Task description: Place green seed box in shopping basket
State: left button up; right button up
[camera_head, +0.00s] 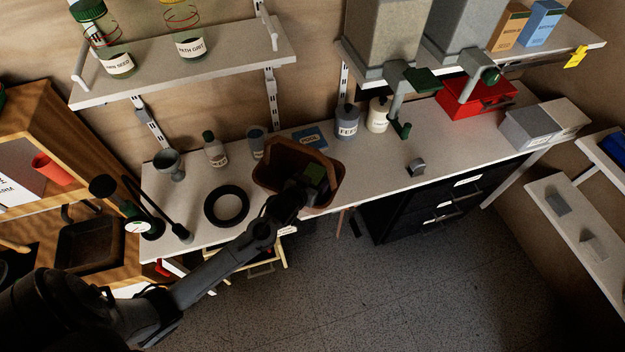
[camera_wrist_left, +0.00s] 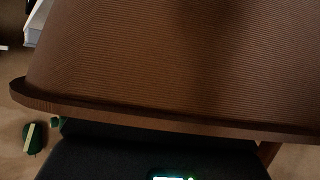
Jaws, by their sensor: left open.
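The brown shopping basket (camera_head: 262,158) stands on the white worktop, and its ribbed brown wall (camera_wrist_left: 170,60) fills most of the left wrist view. A dark green patch (camera_head: 315,173), possibly the green seed box, shows inside the basket just beyond my gripper; its shape is mostly hidden. My left gripper (camera_head: 302,187) is open at the front side of the basket, over its near rim. Its fingertips are hard to make out against the dark interior. My right gripper is not in view.
Dispensers with green handles hang above at right. The worktop right of the basket is mostly clear.

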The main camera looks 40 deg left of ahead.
pick_arm(q)
jog(key=shift+r, duration=0.1)
jog(key=s+d+r+m+g+h, duration=0.1)
jog(key=s+d, duration=0.3)
jog(key=s, duration=0.5)
jog(key=s+d+r+m+g+h+p, duration=0.1)
jog(key=s+d+r+m+g, duration=0.1)
jog(key=s, duration=0.7)
jog(key=s+d+r+m+g+h+p, duration=0.1)
jog(key=s+d+r+g, duration=0.2)
jog(key=s, duration=0.6)
jog(key=d+g, duration=0.2)
jog(key=d, duration=0.1)
jog(key=shift+s+d+r+m, duration=0.25)
jog(key=shift+d+r+m, duration=0.05)
jog(key=shift+d+r, duration=0.05)
jog(key=shift+r, duration=0.15)
